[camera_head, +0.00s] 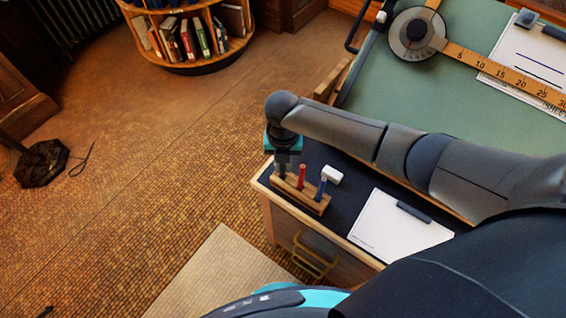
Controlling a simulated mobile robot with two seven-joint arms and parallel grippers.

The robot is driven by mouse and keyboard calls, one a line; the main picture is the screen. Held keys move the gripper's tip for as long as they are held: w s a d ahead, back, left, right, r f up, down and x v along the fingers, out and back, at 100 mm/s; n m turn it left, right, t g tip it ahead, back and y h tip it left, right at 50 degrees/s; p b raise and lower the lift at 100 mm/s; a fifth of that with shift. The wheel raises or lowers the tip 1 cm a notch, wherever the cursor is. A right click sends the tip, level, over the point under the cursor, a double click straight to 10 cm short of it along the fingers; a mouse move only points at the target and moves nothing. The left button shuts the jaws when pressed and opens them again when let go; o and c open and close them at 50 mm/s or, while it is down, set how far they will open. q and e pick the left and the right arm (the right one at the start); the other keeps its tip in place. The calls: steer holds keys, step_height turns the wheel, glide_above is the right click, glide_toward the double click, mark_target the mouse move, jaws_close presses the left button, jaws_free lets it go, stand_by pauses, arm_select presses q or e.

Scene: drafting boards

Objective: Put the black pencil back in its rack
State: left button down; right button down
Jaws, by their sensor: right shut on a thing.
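The wooden rack (311,202) stands on the dark top of a small cabinet, near its front left edge. A red pencil (302,175) and a blue pencil (321,188) stand upright in it. My right gripper (282,169) points down over the rack's far left end, left of the red pencil. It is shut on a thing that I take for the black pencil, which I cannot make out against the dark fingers. Whether that pencil is in the rack's hole or above it, I cannot tell. My left gripper is out of view.
A white eraser (332,175) lies just behind the rack. A clipboard with white paper (398,229) lies to its right. A green drafting board (430,95) with a wooden ruler (495,70) is behind my right arm. Open floor lies left of the cabinet.

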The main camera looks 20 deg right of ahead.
steer(key=shift+f, duration=0.15)
steer(key=c, duration=0.8)
jaws_free()
steer(key=shift+o, duration=0.2)
step_height(320, 180, up, 15)
steer(key=p, duration=0.2)
steer(key=shift+r+p, duration=0.2)
steer(key=shift+p, duration=0.2)
